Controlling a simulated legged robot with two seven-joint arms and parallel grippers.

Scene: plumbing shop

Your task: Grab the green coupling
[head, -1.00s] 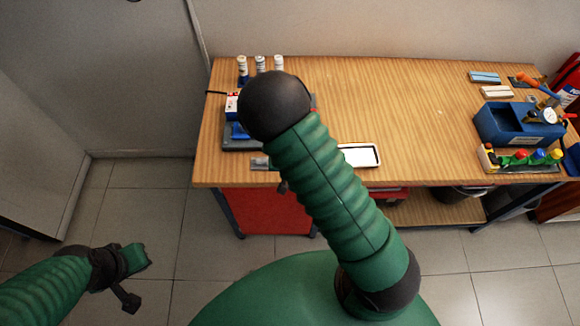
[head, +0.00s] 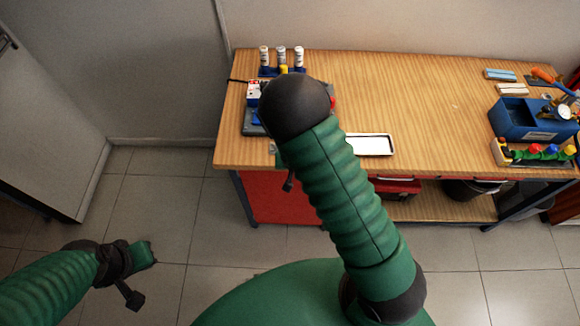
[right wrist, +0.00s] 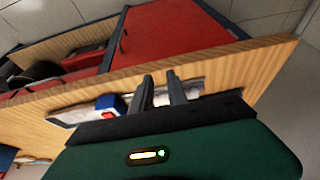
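A rack (head: 530,160) at the right front of the wooden workbench holds several small coloured parts: red, blue and yellow tops show. Small green patches show low among them, but I cannot make out a green coupling for certain. My right arm reaches over the bench's left front edge, and its gripper is mostly hidden behind it in the head view. In the right wrist view the right gripper (right wrist: 161,92) has its two fingers apart with nothing between them. My left gripper (head: 138,272) hangs low at the left over the floor, away from the bench; its jaws are unclear.
The workbench (head: 430,100) has a clear middle. A white tray (head: 369,145) lies near its front edge. White cylinders (head: 282,57) stand at the back left. A blue toolbox (head: 530,120) stands behind the rack. A blue-and-red object (right wrist: 110,103) is beside the right fingers.

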